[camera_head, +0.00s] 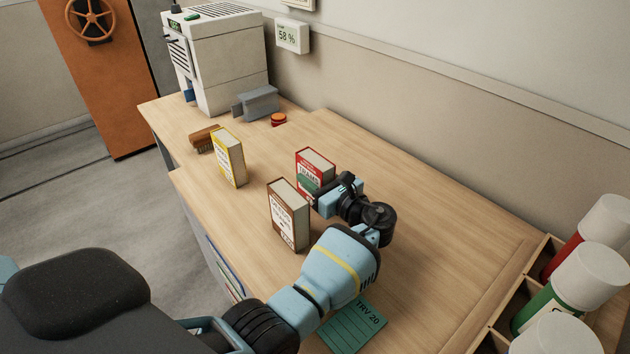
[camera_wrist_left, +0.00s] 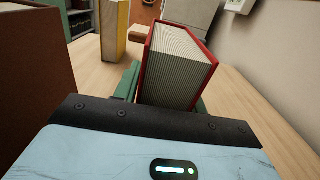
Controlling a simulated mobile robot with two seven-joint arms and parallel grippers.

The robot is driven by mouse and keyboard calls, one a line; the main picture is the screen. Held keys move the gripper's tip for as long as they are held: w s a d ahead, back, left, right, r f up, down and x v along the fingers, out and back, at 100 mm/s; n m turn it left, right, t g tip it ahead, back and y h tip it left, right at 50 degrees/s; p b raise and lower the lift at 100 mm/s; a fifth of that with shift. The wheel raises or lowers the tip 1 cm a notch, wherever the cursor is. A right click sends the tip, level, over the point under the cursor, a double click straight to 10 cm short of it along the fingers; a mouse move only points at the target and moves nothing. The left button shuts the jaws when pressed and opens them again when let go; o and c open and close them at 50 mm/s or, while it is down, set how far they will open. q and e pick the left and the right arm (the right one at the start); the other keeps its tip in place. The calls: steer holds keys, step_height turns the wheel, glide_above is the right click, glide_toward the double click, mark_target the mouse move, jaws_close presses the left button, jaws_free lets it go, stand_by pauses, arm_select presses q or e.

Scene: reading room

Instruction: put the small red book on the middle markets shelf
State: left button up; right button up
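The right finger is mostly hidden by the book, so I cannot tell if the fingers press on the covers. My right gripper is not in view. I see no shelf that I can identify as the markets shelf.
A brown book (camera_head: 289,215) stands close beside my left gripper, and a yellow book (camera_head: 229,157) stands farther left. A brush (camera_head: 205,139), a grey holder (camera_head: 258,103) and a white machine (camera_head: 214,60) are at the back. White-capped bottles (camera_head: 588,275) stand at right.

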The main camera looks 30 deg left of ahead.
mark_target(315, 158)
arm_select(q)
steer(key=c, duration=0.8)
steer(key=shift+r, duration=0.15)
step_height(315, 158, up, 9)
steer(key=shift+f+p, duration=0.1)
steer(key=shift+p, duration=0.8)
steer(key=shift+r, duration=0.55)
